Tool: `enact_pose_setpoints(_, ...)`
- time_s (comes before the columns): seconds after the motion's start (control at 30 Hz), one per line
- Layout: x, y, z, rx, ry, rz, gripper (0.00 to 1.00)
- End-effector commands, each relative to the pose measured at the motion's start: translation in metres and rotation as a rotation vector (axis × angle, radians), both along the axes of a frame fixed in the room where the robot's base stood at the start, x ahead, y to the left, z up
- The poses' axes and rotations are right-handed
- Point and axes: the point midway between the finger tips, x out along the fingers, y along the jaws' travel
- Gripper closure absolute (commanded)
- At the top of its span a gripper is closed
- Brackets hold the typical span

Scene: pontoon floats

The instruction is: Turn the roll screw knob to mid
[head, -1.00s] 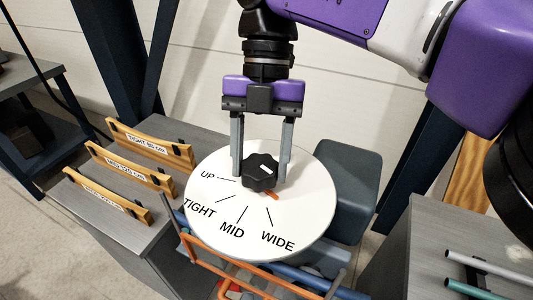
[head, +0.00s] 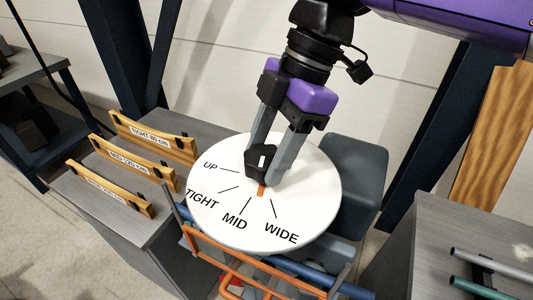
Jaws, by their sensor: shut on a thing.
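The black roll screw knob (head: 261,166) sits at the middle of a white round dial (head: 310,190) marked UP, TIGHT, MID and WIDE. Its orange pointer (head: 261,190) points down in the picture, between the MID line (head: 245,205) and the WIDE line (head: 273,208). My gripper (head: 263,167) comes down from above, turned at a slant, and is shut on the knob with one finger on each side. The right finger hides part of the knob.
Left of the dial, wooden gauge boards (head: 152,138) with labels stand on a grey bench (head: 205,148). Orange and blue bars (head: 260,270) run below the dial. A grey block (head: 357,170) is behind it at right. A grey table (head: 460,240) with tubes stands at lower right.

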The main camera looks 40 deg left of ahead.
Motion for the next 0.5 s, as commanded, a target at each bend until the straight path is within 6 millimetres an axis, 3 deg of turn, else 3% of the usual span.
enact_pose_setpoints(0.5,0.0001,-0.0019,-0.0016,-0.001,-0.001,-0.265,0.87)
